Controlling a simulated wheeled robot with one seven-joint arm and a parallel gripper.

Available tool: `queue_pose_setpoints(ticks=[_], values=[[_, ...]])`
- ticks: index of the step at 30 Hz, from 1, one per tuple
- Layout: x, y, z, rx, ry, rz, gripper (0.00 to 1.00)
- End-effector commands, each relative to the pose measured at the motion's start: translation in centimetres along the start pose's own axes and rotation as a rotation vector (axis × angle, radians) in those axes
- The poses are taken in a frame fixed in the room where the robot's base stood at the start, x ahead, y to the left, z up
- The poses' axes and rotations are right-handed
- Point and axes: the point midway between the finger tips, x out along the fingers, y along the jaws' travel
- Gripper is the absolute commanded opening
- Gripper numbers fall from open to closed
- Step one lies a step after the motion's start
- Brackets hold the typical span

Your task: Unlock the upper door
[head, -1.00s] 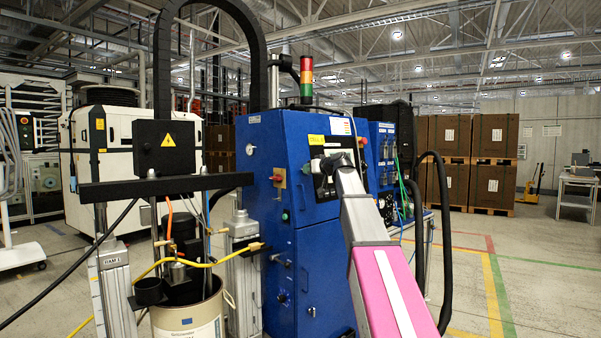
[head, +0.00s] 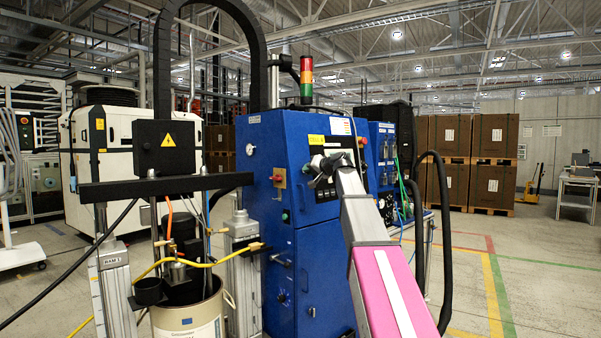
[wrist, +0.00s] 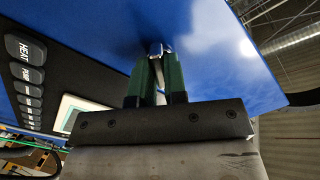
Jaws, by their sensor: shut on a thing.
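The upper door (head: 316,214) is the blue upper front of the cabinet and looks closed in the head view. In the wrist view its blue face (wrist: 222,62) fills the top, beside a dark button panel (wrist: 55,85). My gripper (wrist: 157,52) has its green fingers shut on a small silver lock piece (wrist: 156,47) at the door face. The fingers hide most of this piece, so its exact shape cannot be told. In the head view my gripper is at the upper door, its fingertips hidden by the wrist and arm.
The lower blue door (head: 311,275) is below. A drum (head: 190,315) with hoses and a black crossbar (head: 150,186) stand left of the cabinet. A black hose (head: 441,240) arches at the right. The floor further right (head: 540,265) is open.

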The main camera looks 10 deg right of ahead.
Motion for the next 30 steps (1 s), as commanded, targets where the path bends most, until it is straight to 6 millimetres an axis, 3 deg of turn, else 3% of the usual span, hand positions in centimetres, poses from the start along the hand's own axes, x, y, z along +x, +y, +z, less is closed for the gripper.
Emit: queue_pose_setpoints(ticks=[10,21,30], values=[[-0.03,0.03,0.03,0.034,-0.001,0.001,0.0],[-0.04,0.03,0.04,0.346,-0.001,0.001,0.0],[-0.04,0.04,0.04,0.362,-0.001,0.001,0.0]])
